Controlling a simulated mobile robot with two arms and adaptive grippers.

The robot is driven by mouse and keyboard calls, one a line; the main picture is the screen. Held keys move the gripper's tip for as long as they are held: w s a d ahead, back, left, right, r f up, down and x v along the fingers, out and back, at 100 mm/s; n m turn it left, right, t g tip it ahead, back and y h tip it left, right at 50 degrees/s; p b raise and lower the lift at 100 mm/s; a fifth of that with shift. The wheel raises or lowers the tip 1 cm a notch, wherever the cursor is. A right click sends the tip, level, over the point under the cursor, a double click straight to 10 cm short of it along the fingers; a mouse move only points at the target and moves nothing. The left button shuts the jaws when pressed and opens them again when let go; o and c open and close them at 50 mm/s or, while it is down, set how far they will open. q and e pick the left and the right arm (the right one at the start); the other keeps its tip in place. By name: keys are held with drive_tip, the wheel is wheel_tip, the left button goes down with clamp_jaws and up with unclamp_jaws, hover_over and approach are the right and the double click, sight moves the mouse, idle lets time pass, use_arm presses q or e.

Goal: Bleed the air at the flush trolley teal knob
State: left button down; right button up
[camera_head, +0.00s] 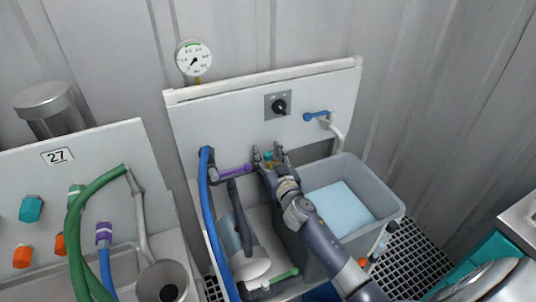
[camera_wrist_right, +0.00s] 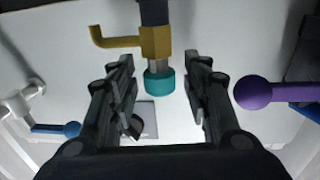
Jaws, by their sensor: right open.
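The teal knob (camera_wrist_right: 159,82) sits on a brass fitting (camera_wrist_right: 152,42) in the right wrist view. In the head view the teal knob (camera_head: 268,156) shows small between the fingers, partly hidden by my gripper. My right gripper (camera_head: 268,152) is open at the trolley's panel. In the wrist view its two fingers (camera_wrist_right: 158,92) stand on either side of the knob, with a gap on both sides. The flush trolley (camera_head: 225,118) has a white back panel. My left gripper is not in view.
A purple-ended handle (camera_head: 236,170) is left of my gripper; its purple ball (camera_wrist_right: 252,92) is close to one finger in the wrist view. A blue lever (camera_head: 318,116), black dial (camera_head: 279,106) and gauge (camera_head: 194,58) are nearby. A grey tub (camera_head: 385,198) stands right.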

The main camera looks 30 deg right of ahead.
clamp_jaws()
drive_tip(key=shift+f+m+h+b, duration=0.1)
drive_tip(key=shift+m+h+b, duration=0.45)
drive_tip(key=shift+b, duration=0.35)
drive_tip(key=shift+h+b, duration=0.3)
drive_tip(key=shift+h, duration=0.15)
drive_tip(key=shift+m, duration=0.25)
unclamp_jaws()
